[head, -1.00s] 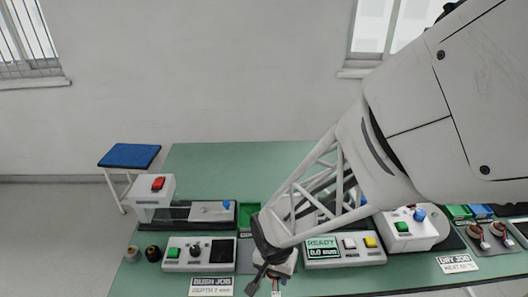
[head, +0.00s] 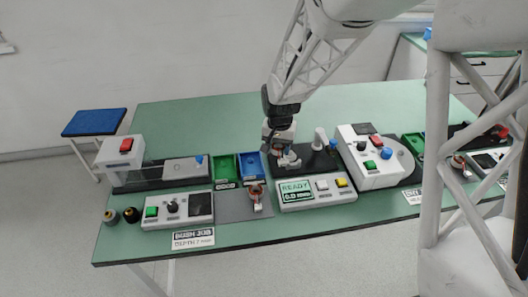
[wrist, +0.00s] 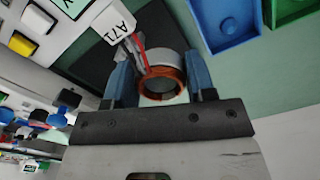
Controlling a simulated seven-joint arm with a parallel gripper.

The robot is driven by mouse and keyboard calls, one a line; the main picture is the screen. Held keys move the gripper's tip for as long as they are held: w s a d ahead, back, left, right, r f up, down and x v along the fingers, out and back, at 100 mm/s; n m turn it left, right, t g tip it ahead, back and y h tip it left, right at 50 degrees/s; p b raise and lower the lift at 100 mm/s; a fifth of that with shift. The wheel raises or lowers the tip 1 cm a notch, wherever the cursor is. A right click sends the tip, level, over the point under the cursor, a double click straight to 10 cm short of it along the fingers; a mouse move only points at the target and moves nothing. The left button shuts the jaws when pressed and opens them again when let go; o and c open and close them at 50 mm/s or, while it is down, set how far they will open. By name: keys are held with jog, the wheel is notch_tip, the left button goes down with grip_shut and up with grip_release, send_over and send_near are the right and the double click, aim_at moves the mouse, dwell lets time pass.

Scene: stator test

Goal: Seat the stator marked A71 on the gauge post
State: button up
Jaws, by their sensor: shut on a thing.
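My gripper (head: 279,146) is shut on a stator, a short ring with copper windings and a white outer wall. In the wrist view the stator (wrist: 163,80) sits between my two blue fingertips (wrist: 158,82). Its wires lead to a white tag (wrist: 117,22) reading A71. In the head view I hold it over the left part of the dark gauge base (head: 300,166), behind the READY 0.0 mm box (head: 310,193). I cannot make out the gauge post under the stator, nor whether they touch. A white upright (head: 320,138) stands at the base's right.
Another tagged stator (head: 257,193) is on the grey mat (head: 230,207) in front. A green tray (head: 225,171) and a blue tray (head: 250,165) stand left of my gripper. A white machine with red and green buttons (head: 372,160) stands to the right. The table's back is clear.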

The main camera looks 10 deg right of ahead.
jog(key=w+d, duration=0.1)
jog(key=d, duration=0.1)
jog(key=w+d, duration=0.1)
jog(key=w, duration=0.1)
jog(key=w+d+r, duration=0.1)
jog(key=w+d, duration=0.1)
jog(key=shift+w+d, duration=0.15)
jog(key=shift+d, duration=0.2)
jog(key=shift+f, duration=0.2)
jog(key=shift+f, duration=2.2)
jog(key=shift+f, duration=1.45)
jog(key=o, duration=1.1)
jog(key=shift+c, duration=0.2)
jog(key=shift+r, duration=0.1)
jog(key=shift+r, duration=3.8)
